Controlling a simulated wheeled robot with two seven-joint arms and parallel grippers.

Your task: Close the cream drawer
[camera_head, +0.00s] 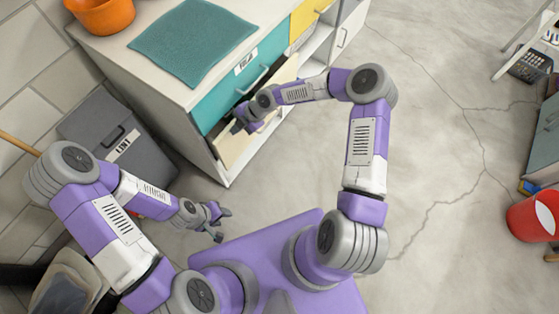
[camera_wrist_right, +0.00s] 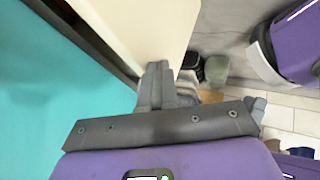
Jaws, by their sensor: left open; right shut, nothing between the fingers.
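The cream drawer (camera_head: 231,150) is in the white cabinet, below the teal drawer (camera_head: 243,82). Its front stands out from the cabinet, with a dark gap behind it. In the right wrist view the cream panel (camera_wrist_right: 140,28) is at the top, beside the teal front (camera_wrist_right: 50,90). My right gripper (camera_head: 236,127) is shut and empty at the cream drawer; its fingers (camera_wrist_right: 157,82) overlap the panel's lower edge. I cannot tell whether they touch it. The arm hides part of the drawer. My left gripper (camera_head: 222,222) is open and empty, lower down, away from the cabinet.
A teal mat (camera_head: 192,40) and an orange pot (camera_head: 103,14) are on the cabinet top. A yellow drawer (camera_head: 305,20) is farther along. A grey bin (camera_head: 112,138) stands left of the cabinet. A red bucket (camera_head: 532,217) is at the right. The floor between is clear.

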